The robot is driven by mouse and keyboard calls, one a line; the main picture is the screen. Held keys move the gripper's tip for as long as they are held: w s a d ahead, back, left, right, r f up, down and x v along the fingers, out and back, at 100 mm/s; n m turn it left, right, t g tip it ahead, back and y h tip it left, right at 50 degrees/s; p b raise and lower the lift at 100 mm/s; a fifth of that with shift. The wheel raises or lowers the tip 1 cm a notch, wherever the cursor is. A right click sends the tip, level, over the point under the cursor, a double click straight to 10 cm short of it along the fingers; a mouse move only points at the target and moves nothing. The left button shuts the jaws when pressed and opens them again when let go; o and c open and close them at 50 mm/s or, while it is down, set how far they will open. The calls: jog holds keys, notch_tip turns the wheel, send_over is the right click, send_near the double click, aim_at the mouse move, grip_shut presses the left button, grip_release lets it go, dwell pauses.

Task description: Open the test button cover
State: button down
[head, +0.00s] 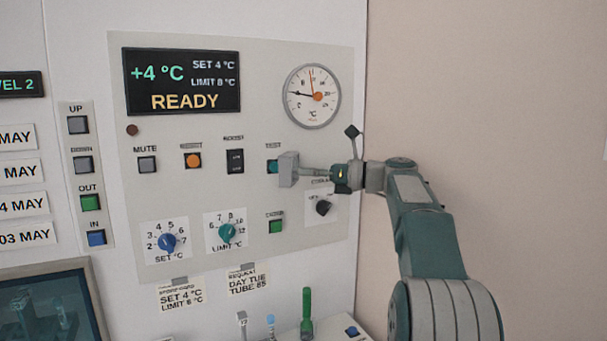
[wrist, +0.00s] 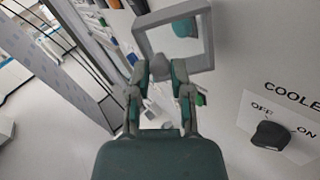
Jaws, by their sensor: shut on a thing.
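The test button cover (head: 288,169) is a grey square piece on the panel under the TEST label, just right of the teal test button (head: 272,166). In the wrist view the cover (wrist: 207,40) shows as a grey square frame, with the teal button (wrist: 186,27) seen through it. My gripper (head: 308,172) reaches in from the right. In the wrist view my gripper (wrist: 160,72) is shut on a small grey tab at the cover's near edge. I cannot tell how far the cover is tilted from the panel.
The cooler knob (head: 323,207) is below my gripper, and it also shows in the wrist view (wrist: 270,135). A round gauge (head: 312,96) is above. The black switch (head: 235,161) is left of the test button. A green button (head: 276,226) is below it.

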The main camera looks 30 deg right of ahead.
jog(key=shift+w+d+n+g+y, duration=0.1)
jog(key=shift+d+n+g+y, duration=0.2)
jog(key=shift+d+g, duration=0.1)
jog(key=c, duration=0.5)
grip_release()
jog(key=shift+w, duration=0.1)
jog(key=shift+c, duration=0.2)
